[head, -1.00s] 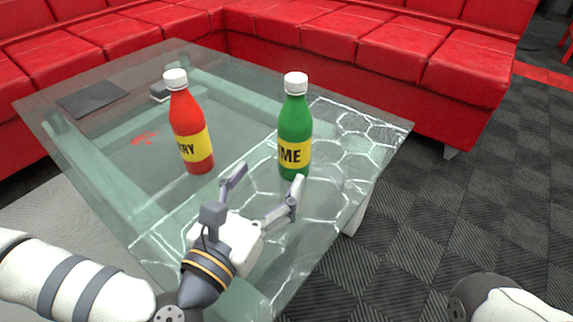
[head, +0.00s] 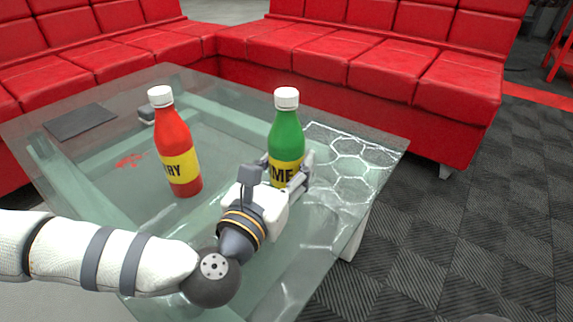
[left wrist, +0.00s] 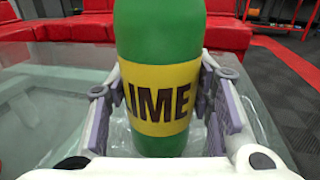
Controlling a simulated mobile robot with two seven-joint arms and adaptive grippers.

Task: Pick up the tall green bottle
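The tall green bottle (head: 286,138) has a white cap and a yellow label with dark letters. It stands upright on the glass table. In the left wrist view the green bottle (left wrist: 160,35) fills the middle, its label facing me. My left gripper (head: 287,172) has one finger on each side of the bottle at label height. In the left wrist view the fingers of my left gripper (left wrist: 162,100) lie against the bottle's sides. The bottle's base is partly hidden by the gripper. My right gripper is not in view.
A red bottle (head: 176,145) with a white cap and yellow label stands to the left on the glass table (head: 225,125). Red sofas (head: 345,70) run behind the table.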

